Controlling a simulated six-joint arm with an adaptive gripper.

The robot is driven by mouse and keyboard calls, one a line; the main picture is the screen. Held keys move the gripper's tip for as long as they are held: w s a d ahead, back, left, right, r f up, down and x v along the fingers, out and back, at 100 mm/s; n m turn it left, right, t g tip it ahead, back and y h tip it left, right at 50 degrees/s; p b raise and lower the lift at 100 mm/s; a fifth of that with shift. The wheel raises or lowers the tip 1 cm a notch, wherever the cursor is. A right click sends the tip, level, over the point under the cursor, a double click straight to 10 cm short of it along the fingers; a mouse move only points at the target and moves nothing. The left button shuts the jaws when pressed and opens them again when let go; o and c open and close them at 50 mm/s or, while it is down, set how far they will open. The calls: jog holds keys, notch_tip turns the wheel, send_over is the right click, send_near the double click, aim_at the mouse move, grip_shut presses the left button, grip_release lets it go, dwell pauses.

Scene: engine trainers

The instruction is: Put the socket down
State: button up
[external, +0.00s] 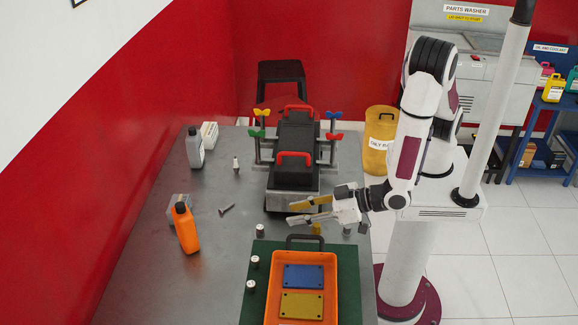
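My gripper (292,213) reaches left from the arm, over the bench between the black engine block and the orange tray. Its two fingers are spread apart, and I see nothing held between them. Several small silver cylinders that look like sockets stand on the bench and the green mat: one left of the tray's handle (260,231), two down the mat's left side (255,262) (250,287), and one at the bench's right edge below my wrist (347,230). I cannot tell which is the task's socket. A small yellow piece (316,229) stands just below my gripper.
The black engine trainer (293,150) with red handles and coloured wing knobs stands behind my gripper. The orange tray (267,300) holds a blue and a yellow plate on the green mat (349,290). An orange bottle (186,230), grey bottle (195,149) and bolt (227,209) are left; bench room lies between.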

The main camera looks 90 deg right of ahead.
jog(key=shift+w, duration=0.1)
jog(key=d+r+g+y, duration=0.2)
jog(key=d+r+y, duration=0.15)
jog(key=r, duration=0.45)
jog(key=d+r+g+y, duration=0.2)
jog(key=d+r+g, duration=0.15)
jog(key=r, duration=0.45)
jog(key=s+d+r+g+h, duration=0.1)
jog(key=s+d+r+h, duration=0.1)
jog(key=s+d, duration=0.8)
jog(key=s+d+r+n+g+h, duration=0.1)
jog(key=s+d+r+h, duration=0.1)
jog(key=s+d, duration=0.8)
jog(key=shift+d, duration=1)
